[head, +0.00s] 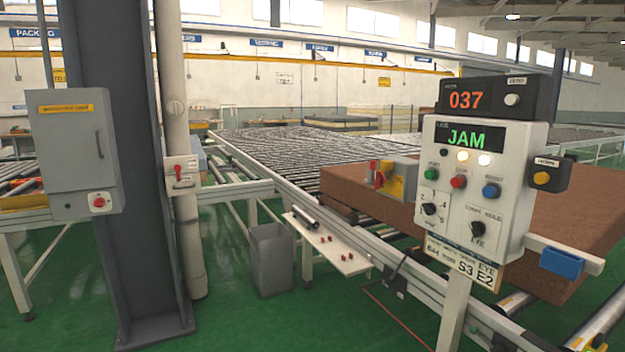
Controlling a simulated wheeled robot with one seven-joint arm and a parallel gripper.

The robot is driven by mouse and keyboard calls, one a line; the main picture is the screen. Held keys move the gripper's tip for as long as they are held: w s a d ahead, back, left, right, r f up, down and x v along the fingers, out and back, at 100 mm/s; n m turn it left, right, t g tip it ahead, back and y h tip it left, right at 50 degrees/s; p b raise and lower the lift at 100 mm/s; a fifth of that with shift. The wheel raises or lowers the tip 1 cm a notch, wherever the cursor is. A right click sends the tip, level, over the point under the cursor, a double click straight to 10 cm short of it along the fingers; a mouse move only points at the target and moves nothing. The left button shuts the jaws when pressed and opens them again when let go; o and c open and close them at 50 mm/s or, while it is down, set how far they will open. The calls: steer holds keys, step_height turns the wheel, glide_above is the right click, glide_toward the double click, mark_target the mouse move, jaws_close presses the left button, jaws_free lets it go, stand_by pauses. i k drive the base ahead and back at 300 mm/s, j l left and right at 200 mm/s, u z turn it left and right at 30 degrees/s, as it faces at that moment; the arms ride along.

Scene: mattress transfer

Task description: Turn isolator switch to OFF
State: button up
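Two switch-like fittings show at the left in the head view. A grey wall cabinet (75,140) with a yellow label carries a red knob (99,202) on a pale plate near its lower right. A small whitish box (189,183) by the pale pipe has a red lever (178,173) that looks roughly upright. I cannot read markings on either, so I cannot tell which is the isolator or its set position. My gripper is not in view.
A control panel (510,185) on a post, reading "JAM" and "037", stands at the right. A dark steel column (112,120) rises between cabinet and pipe. A brown mattress-like block (580,205) lies on the roller conveyor. A grey bin (271,262) stands on the green floor.

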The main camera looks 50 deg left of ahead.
mark_target(380, 178)
steer(key=u, duration=1.35)
steer(key=i+j, duration=0.1)
steer(key=i, duration=0.15)
